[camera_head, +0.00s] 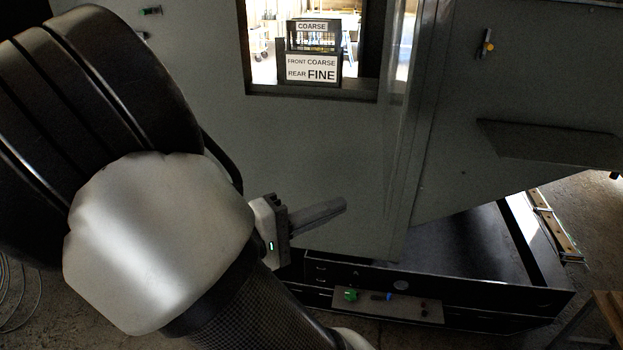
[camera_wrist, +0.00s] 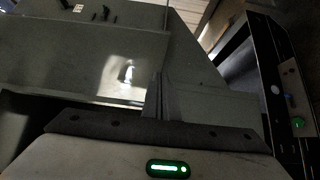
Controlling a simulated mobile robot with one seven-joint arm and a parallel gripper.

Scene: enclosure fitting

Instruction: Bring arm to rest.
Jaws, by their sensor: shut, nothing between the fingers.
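My gripper (camera_head: 340,204) is in the middle of the head view, its dark fingers together and pointing right, in front of the grey enclosure panel (camera_head: 310,140). It is shut with nothing between the fingers. In the wrist view the closed fingers (camera_wrist: 158,82) stick up from the dark gripper plate, with grey panel surface behind them. My arm's large white and black links fill the left of the head view and hide part of the panel.
An opening in the panel shows a rack with a COARSE / FINE sign (camera_head: 312,68). Below right is a dark base (camera_head: 470,245) and a small shelf (camera_head: 415,307) with green and blue parts. A grey ledge (camera_head: 550,145) and a yellow-handled fitting (camera_head: 487,46) are at upper right.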

